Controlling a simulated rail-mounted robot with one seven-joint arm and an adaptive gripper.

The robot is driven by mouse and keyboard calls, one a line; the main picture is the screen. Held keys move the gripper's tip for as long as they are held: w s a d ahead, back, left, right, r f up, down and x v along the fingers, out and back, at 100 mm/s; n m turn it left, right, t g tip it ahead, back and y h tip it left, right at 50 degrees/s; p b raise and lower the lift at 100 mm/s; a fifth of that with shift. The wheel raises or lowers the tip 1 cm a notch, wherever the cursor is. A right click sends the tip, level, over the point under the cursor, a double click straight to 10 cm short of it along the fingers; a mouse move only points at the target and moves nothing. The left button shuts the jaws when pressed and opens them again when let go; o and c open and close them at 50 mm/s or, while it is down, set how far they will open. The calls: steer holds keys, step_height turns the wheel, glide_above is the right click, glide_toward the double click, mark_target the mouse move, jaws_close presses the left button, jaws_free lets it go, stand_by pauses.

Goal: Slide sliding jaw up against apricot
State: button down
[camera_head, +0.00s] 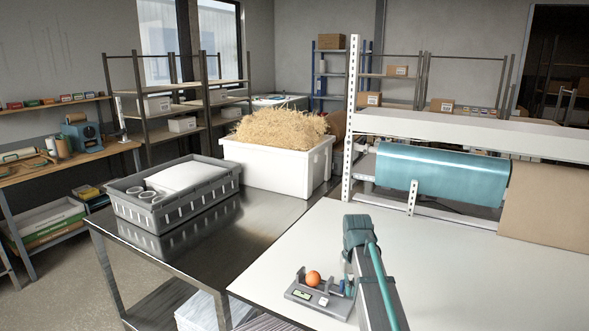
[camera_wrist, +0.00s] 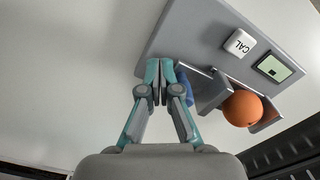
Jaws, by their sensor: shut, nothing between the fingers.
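An orange apricot (camera_wrist: 242,108) sits on a grey gauge (camera_wrist: 200,28) between two upright jaws; it also shows in the head view (camera_head: 313,278). The sliding jaw (camera_wrist: 213,92) stands on the apricot's left in the wrist view, very close to it; I cannot tell whether they touch. A blue part (camera_wrist: 180,94) lies on the sliding jaw's side of the gauge. My gripper (camera_wrist: 159,82) is shut and empty, its fingertips just left of the blue part, touching or nearly so. In the head view my arm hides part of the gauge's right end.
The gauge carries a white CAL button (camera_wrist: 240,43) and a green display (camera_wrist: 273,68). The white tabletop (camera_head: 430,265) is clear to the right. A grey crate (camera_head: 205,200) and a white bin of straw (camera_head: 265,168) stand behind at left.

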mark_target(338, 291)
steer(key=shift+w+a, duration=0.1)
steer(key=shift+a, duration=0.1)
stand_by(0.5)
steer(key=shift+w+a+p, duration=0.2)
steer(key=shift+w+a, duration=0.1)
steer(key=shift+a, duration=0.25)
steer(key=shift+w+a+p, duration=0.15)
steer(key=shift+w+a, duration=0.15)
steer(key=shift+a, duration=0.25)
steer(key=shift+w+a, duration=0.1)
steer(key=shift+a, duration=0.1)
steer(key=shift+w+a, duration=0.25)
steer(key=shift+a, duration=0.2)
stand_by(0.4)
steer(key=shift+s+d+p, duration=0.2)
steer(key=shift+d+p, duration=0.1)
steer(key=shift+p, duration=0.1)
steer(key=shift+r+p, duration=2.25)
steer(key=shift+r, duration=1.25)
